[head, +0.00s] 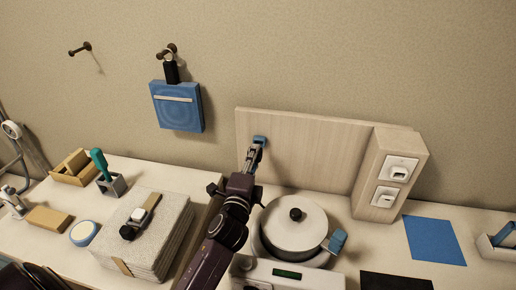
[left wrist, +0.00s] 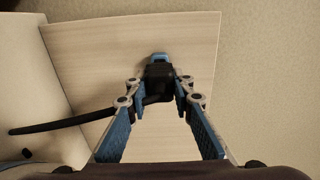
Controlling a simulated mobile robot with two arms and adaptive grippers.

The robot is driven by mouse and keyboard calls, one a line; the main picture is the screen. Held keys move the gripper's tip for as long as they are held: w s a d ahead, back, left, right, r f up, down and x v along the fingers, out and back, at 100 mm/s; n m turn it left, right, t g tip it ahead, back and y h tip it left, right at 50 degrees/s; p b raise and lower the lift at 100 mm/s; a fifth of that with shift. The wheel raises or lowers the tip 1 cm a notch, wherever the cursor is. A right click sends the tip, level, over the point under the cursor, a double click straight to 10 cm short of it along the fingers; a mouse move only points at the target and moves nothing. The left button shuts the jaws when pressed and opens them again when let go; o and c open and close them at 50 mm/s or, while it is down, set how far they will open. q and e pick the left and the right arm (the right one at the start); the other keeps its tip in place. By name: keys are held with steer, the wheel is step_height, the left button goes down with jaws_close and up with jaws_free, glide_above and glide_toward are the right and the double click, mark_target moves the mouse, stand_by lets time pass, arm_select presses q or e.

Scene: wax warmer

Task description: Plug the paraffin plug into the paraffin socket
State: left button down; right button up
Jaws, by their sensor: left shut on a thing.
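My left gripper (head: 257,152) is in front of the pale wooden panel (head: 305,150) behind the warmer. In the left wrist view my left gripper (left wrist: 160,83) is shut on a black plug (left wrist: 158,88), whose black cable (left wrist: 70,123) runs off to the left. A blue piece (left wrist: 158,58) lies just beyond the plug, against the panel, and also shows in the head view (head: 260,139). I cannot tell whether it is the socket or part of the plug, nor whether the plug is seated. My right gripper is not in view.
A lidded pot (head: 294,225) with a blue handle stands right of my left arm. A wooden block (head: 400,150) with two white outlets stands at the panel's right end. Stacked towels (head: 165,225) lie left. A blue mat (head: 435,240) lies right.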

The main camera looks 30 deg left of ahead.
arm_select(q)
steer(key=v, duration=0.6)
stand_by(0.4)
steer(key=shift+s+p, duration=0.1)
steer(key=shift+p, duration=0.2)
